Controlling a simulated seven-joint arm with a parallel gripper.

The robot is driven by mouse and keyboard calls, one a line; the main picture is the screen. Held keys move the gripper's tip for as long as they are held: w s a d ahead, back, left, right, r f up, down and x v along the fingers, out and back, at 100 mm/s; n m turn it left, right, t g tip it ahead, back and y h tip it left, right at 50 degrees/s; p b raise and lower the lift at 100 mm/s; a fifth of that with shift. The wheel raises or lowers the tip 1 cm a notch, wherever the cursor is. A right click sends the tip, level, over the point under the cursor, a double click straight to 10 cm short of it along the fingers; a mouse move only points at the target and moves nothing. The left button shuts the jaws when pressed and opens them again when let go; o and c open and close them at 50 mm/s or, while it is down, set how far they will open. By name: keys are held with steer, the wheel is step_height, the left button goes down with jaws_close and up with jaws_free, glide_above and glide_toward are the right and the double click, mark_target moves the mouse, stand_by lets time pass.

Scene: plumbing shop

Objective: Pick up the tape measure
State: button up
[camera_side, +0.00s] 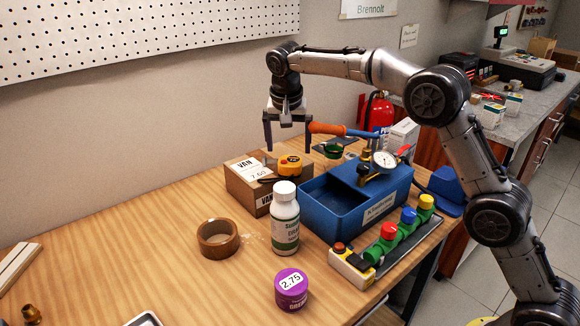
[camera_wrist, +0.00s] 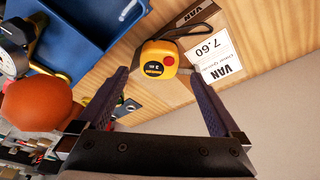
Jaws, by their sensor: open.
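My gripper (camera_side: 287,148) is open and empty, pointing down above the box and the tape measure. In the wrist view my gripper (camera_wrist: 163,85) has its two dark fingers spread apart. No contact with the tape measure shows.
A blue bin (camera_side: 330,218) with a pressure gauge (camera_side: 384,160) stands right of the box. A white bottle (camera_side: 285,218) stands in front. An orange-handled tool (camera_side: 328,129) is close to the right finger. Tape roll (camera_side: 218,239) and purple jar (camera_side: 291,289) are nearer; the left table is mostly clear.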

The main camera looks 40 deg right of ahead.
mark_target(290, 161)
steer(key=shift+x, duration=3.45)
steer(key=shift+c, duration=0.2)
